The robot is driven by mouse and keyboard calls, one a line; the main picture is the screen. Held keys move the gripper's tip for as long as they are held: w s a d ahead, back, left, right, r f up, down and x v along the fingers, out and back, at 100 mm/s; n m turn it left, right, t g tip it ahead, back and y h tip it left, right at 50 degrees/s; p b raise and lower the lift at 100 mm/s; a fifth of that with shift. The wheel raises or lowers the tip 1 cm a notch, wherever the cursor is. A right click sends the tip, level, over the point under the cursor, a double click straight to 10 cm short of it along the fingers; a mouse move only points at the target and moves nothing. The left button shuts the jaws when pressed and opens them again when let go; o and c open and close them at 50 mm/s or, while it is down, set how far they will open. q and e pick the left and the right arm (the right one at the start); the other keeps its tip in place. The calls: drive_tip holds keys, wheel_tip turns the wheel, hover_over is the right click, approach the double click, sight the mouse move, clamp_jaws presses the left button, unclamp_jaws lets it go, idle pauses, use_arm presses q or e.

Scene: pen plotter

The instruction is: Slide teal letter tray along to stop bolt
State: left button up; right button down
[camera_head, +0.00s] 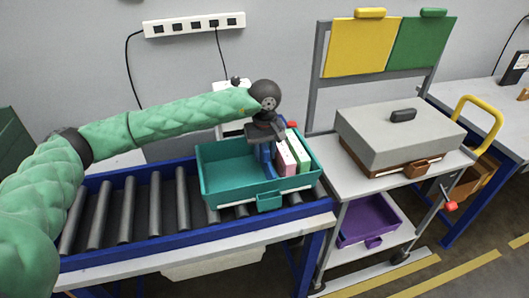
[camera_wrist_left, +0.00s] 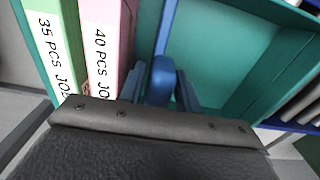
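The teal letter tray (camera_head: 225,188) sits at the right end of the roller conveyor. It holds a pink box file (camera_head: 285,160) and a green-and-white box file (camera_head: 299,152) in its right half; its left half is empty. My left gripper (camera_head: 267,146) reaches down into the tray, left of the files. In the left wrist view, its fingers (camera_wrist_left: 160,90) are closed around a blue upright piece (camera_wrist_left: 162,72) in line with a blue divider. The teal tray wall (camera_wrist_left: 215,50) shows behind. A small red piece (camera_head: 292,124) shows behind the files; I cannot tell whether it is the stop bolt. My right gripper is not visible.
Bare rollers (camera_head: 127,208) lie left of the tray within the blue conveyor frame (camera_head: 190,242). A cart (camera_head: 335,185) stands close at the right, with a grey-lidded case (camera_head: 400,130) on top and a purple bin (camera_head: 368,220) below. A power strip (camera_head: 195,25) hangs on the wall.

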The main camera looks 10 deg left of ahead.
use_arm(q)
drive_tip(key=shift+o, duration=1.1)
wheel_tip(320, 180, up, 7)
drive_tip(key=shift+f+b, duration=0.1)
drive_tip(key=shift+b, duration=0.95)
drive_tip(key=shift+r, duration=0.5)
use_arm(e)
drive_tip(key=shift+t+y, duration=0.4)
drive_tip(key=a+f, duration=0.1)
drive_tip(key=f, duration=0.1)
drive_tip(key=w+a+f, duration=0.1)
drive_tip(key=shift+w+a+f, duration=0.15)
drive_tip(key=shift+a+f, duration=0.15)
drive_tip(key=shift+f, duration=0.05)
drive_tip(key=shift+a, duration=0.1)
